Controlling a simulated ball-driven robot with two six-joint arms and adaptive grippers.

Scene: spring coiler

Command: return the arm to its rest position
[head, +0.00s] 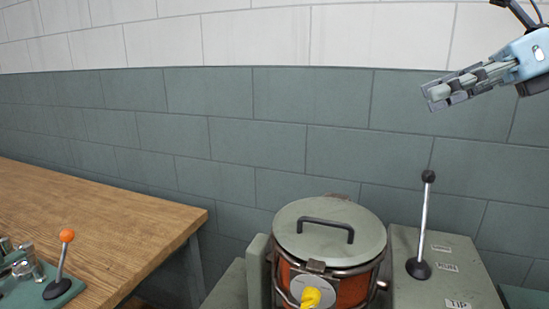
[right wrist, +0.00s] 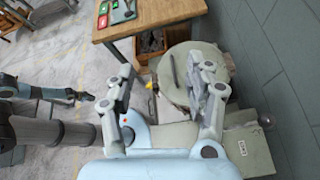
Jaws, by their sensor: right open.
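My right gripper (head: 436,95) is high at the upper right in the head view, in front of the tiled wall. In the right wrist view its two fingers (right wrist: 167,88) stand wide apart with nothing between them. A lidded orange pot (head: 325,255) stands below it, apart from it, with a dark handle on its grey-green lid. The lid (right wrist: 178,75) also shows beyond the fingers in the right wrist view. An arm at the left of that view looks like my left one. Its dark tip (right wrist: 84,97) is too small to read.
A grey-green housing with a black-knobbed lever (head: 424,225) stands right of the pot. A wooden bench (head: 95,215) is at the left, with an orange-knobbed lever (head: 62,262) near its front edge. The air around the right gripper is clear, with the wall (head: 300,110) behind.

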